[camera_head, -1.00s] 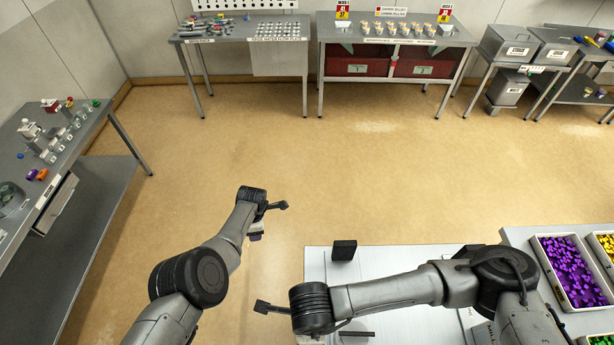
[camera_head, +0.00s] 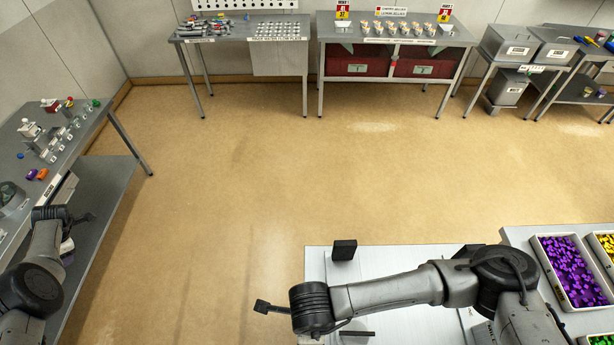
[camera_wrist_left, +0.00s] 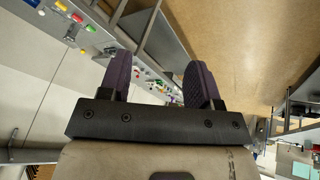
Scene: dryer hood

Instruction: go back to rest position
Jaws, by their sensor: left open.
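My left gripper (camera_head: 76,232) is at the lower left in the head view, beside the front edge of the left table (camera_head: 88,112). In the left wrist view its two purple-padded fingers (camera_wrist_left: 159,78) stand apart with nothing held between them. My right gripper (camera_head: 310,322) is low in the middle of the head view, over the near white-topped table; its fingertips are mostly hidden by its wrist, so its opening cannot be told.
The left table carries small coloured parts and orange pieces (camera_head: 36,174). A dark block (camera_head: 344,250) stands on the white worktop (camera_head: 400,256). A bin of purple parts (camera_head: 568,271) is at the right. The middle floor (camera_head: 260,170) is clear.

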